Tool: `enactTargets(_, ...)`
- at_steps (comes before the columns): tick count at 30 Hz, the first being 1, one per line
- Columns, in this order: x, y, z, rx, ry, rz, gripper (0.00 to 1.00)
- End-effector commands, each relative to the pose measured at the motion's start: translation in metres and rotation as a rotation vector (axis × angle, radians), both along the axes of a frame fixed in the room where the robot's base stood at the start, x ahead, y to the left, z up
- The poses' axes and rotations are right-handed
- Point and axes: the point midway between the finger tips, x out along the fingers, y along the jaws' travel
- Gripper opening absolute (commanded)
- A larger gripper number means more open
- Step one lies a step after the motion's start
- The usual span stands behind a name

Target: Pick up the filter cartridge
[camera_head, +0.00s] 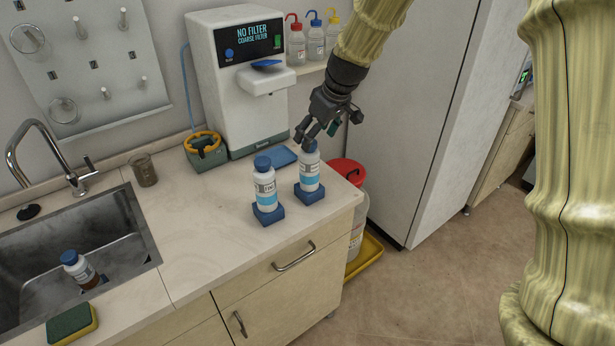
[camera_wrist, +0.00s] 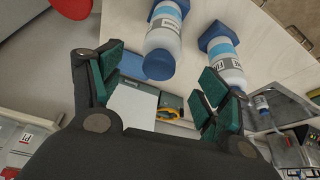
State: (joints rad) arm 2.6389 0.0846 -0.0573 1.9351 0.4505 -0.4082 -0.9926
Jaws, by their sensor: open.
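No part is plainly marked as a filter cartridge, and I cannot tell which object it is. Two white bottles with blue caps and blue bases stand on the counter, a left one (camera_head: 265,190) and a right one (camera_head: 309,172). They also show at the top of the wrist view, the right one (camera_wrist: 163,42) and the left one (camera_wrist: 229,66). A grey-green box (camera_head: 208,158) with a yellow ring (camera_head: 203,136) sits left of the white machine. My gripper (camera_head: 314,136) is open and empty, by the right bottle's cap; contact is unclear. It also shows in the wrist view (camera_wrist: 158,92).
The white machine (camera_head: 218,78) reads "NO FILTER, COARSE FILTER". A blue pad (camera_head: 284,156) lies before it. A beaker (camera_head: 144,170) stands near the sink (camera_head: 140,232), which holds another bottle (camera_head: 78,268). A red-lidded bin (camera_head: 347,169) stands off the counter's right end.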

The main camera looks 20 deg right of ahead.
Motion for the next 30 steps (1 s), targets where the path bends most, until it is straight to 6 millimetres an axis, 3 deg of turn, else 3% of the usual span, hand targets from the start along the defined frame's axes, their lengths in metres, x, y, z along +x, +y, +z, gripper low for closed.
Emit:
enactTargets(9, 0.012, 0.007, -0.035, 0.0, 0.002, -0.001, 0.76)
enactTargets(20, 0.018, 0.013, -0.049, -0.001, 0.003, 0.001, 0.76)
enactTargets(30, 0.03, 0.02, -0.08, 0.0, 0.002, 0.001, 0.76)
